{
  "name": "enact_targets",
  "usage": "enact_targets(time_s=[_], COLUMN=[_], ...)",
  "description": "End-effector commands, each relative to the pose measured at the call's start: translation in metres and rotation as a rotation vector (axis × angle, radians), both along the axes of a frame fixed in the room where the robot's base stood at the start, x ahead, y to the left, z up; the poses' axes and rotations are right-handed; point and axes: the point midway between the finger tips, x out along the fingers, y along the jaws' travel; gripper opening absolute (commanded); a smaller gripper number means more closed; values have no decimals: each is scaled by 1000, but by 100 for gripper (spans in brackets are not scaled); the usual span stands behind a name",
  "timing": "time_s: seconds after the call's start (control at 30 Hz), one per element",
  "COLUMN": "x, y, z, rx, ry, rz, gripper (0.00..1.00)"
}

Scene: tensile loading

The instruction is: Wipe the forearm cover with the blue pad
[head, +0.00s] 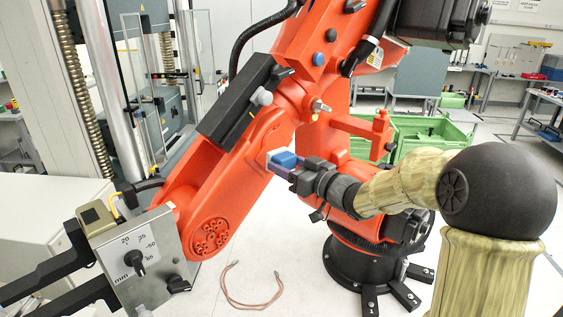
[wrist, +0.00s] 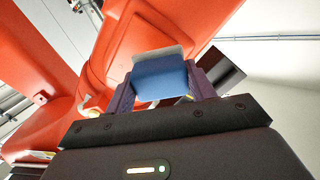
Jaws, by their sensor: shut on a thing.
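My gripper (head: 281,166) is shut on the blue pad (head: 285,158), in front of the orange industrial robot's arm. In the wrist view the blue pad (wrist: 160,78), with a pale layer along its far edge, sits between my two purple fingers (wrist: 160,90). The orange forearm cover (head: 240,150) slopes down to the left in the head view, just beyond the pad. An orange surface (wrist: 140,35) fills much of the wrist view behind the pad. I cannot tell whether the pad touches it.
A black box (head: 235,107) is mounted along the forearm, and a grey tool head (head: 140,260) hangs at its lower end. A reddish cable (head: 250,303) lies on the pale floor. Green crates (head: 425,135) stand behind on the right. A testing frame rises at the left.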

Motion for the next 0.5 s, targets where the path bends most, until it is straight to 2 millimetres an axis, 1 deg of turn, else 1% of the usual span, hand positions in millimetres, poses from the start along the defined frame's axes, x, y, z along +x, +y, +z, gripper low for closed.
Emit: enact_targets(time_s=[0.3, 0.5], x=[-16, -18], y=[-18, -19], z=[1, 0], rx=[0, 1], ry=[-1, -1], rz=[0, 0], gripper=[36, 36])
